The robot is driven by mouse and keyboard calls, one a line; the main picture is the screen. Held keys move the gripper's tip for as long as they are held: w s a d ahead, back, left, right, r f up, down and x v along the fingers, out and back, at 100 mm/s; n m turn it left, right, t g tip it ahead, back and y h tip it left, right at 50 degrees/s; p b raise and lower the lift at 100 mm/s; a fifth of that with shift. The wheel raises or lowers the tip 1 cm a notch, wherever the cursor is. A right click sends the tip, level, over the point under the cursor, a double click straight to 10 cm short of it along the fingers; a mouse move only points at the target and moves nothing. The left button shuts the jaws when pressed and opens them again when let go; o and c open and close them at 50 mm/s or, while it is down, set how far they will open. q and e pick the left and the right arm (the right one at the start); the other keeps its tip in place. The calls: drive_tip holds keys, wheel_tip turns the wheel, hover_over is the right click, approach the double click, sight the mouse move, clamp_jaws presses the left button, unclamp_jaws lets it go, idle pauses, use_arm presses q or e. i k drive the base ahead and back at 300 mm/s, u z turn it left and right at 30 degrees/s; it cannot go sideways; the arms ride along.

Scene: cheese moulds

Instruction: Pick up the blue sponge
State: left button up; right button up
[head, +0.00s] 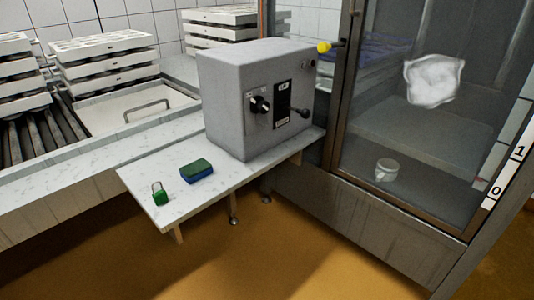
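The sponge (197,171) lies flat on a small pale marbled shelf, left of the grey control box. It has a green upper layer and a blue lower layer. Nothing touches it. Neither of my grippers shows in the head view.
A green padlock (160,194) lies left of the sponge near the edge of the shelf (180,212). The grey control box (257,98) stands close on the right. A glass-fronted cabinet (400,130) is further right. White stacked moulds (108,68) stand at the back left.

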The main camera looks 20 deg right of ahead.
sight(195, 171)
drive_tip(key=z, duration=0.6)
drive_tip(key=i, duration=1)
drive_tip(key=z, duration=0.1)
